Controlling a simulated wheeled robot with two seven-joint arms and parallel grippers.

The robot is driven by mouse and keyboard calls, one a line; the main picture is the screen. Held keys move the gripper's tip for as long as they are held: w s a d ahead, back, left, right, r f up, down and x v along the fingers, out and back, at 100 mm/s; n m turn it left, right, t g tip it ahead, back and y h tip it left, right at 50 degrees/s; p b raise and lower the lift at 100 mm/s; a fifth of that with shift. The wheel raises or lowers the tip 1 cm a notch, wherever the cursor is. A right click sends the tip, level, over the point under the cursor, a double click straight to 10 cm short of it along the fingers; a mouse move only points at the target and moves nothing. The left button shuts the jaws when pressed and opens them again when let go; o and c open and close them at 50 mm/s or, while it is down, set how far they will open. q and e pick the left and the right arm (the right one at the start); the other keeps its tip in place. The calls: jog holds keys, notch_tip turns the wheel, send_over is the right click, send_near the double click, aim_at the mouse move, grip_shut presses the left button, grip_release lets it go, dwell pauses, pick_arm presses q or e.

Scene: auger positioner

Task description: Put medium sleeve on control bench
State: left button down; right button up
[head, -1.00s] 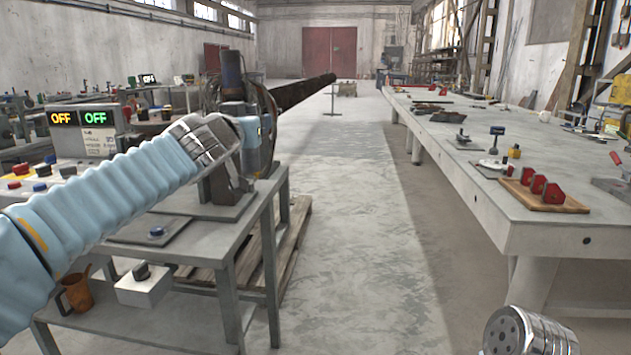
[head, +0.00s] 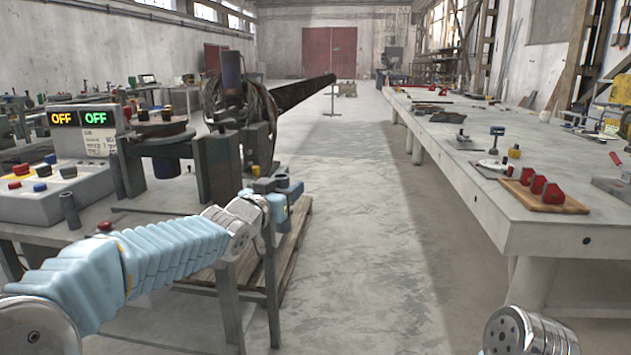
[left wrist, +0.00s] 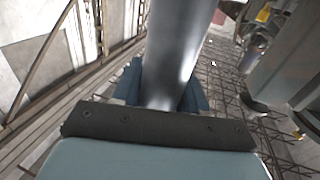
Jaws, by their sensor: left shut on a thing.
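My left gripper (head: 286,197) is shut on a grey cylindrical sleeve (left wrist: 180,50), which sits between its blue fingers in the left wrist view. In the head view only the dark upper end of the sleeve (head: 282,180) shows above the fingers. The gripper is at the right end of the control bench (head: 35,231); I cannot tell whether the sleeve touches the bench. My right gripper is out of view.
The control box (head: 45,205) with coloured buttons and the OFF displays stand at left. A small dark cylinder (head: 68,208) stands beside the box. Dark machinery (head: 218,165) stands behind my gripper. The aisle floor (head: 350,230) is clear.

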aim_at(287, 222)
pick_arm(q)
notch_tip(287, 222, down, 8)
jog(key=s+a+f+n+y, duration=0.2)
jog(key=s+a+f+y, duration=0.1)
jog(key=a+f, duration=0.4)
jog(key=s+a+f+n+t+y, duration=0.1)
jog(key=s+a+f+n+y, duration=0.1)
jog(key=s+a+f+y, duration=0.2)
notch_tip(287, 222, down, 8)
jog(key=s+a, duration=0.1)
jog(key=a, duration=0.2)
jog(key=shift+s+f+n+t, duration=0.2)
jog(key=shift+s+n+t, duration=0.1)
jog(key=shift+n, duration=0.1)
jog(key=shift+d, duration=0.1)
